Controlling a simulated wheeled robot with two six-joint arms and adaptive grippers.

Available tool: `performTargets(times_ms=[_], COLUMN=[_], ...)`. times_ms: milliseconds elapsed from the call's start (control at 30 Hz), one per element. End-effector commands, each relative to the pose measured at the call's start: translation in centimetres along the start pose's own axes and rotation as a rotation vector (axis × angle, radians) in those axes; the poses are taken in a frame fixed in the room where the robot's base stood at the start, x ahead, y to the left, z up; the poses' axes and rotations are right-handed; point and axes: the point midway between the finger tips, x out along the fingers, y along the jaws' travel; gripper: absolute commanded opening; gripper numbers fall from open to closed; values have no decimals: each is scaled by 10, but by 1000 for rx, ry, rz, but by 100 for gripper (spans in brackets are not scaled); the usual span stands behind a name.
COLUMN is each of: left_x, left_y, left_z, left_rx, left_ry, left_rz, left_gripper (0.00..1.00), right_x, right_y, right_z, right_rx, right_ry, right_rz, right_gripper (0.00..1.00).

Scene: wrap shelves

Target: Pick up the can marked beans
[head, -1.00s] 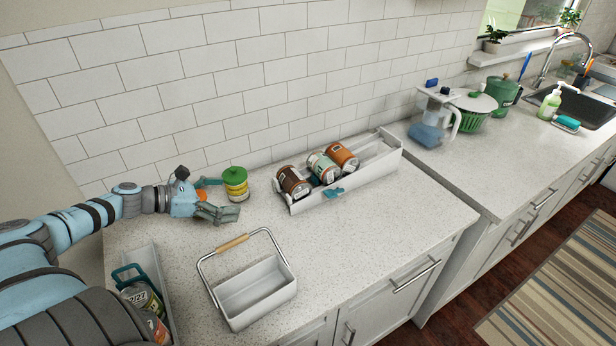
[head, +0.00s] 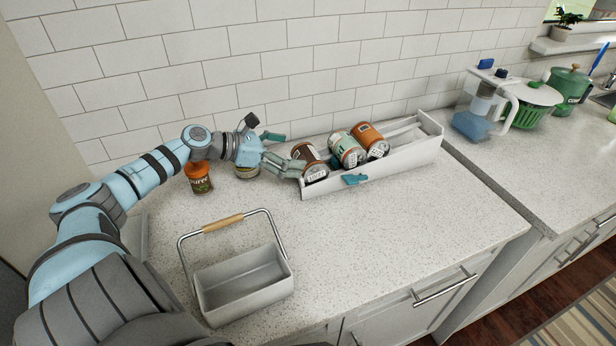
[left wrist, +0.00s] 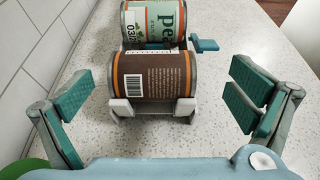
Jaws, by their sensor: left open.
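A brown can (head: 308,164) lies on its side at the near left end of a white sloped rack (head: 400,168). In the left wrist view the brown can (left wrist: 155,77) shows a barcode, but its name is turned away. Behind it lies a green-and-cream can (head: 347,150), with "pea" readable in the left wrist view (left wrist: 150,22). An orange-brown can (head: 371,140) lies third. I cannot read "beans" on any can. My left gripper (head: 286,153) is open and empty, just left of the brown can, with its fingers spread to either side. My right gripper is out of view.
An orange can (head: 199,178) and a partly hidden yellow can (head: 246,172) stand behind my left arm. A grey caddy (head: 245,285) with a raised wooden handle stands in front. A pitcher (head: 482,110) stands beyond the rack. The counter front right is clear.

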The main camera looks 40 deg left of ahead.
Motion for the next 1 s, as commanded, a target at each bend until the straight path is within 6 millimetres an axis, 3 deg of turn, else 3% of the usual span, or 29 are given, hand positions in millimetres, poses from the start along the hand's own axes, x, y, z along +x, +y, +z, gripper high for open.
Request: performTargets(times_ms=[167, 400, 633, 1000], left_x=[13, 54, 58, 57], left_y=[2, 7, 7, 7], left_z=[4, -1, -2, -1], left_rx=[-1, -3, -1, -1], left_ry=[-2, 0, 6, 5], left_rz=[4, 5, 6, 7], left_gripper=[100, 100, 100, 44], right_x=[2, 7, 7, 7], right_y=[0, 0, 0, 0], right_z=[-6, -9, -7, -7], right_rx=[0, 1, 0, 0], right_ry=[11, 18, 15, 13], right_rz=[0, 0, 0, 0], right_gripper=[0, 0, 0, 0])
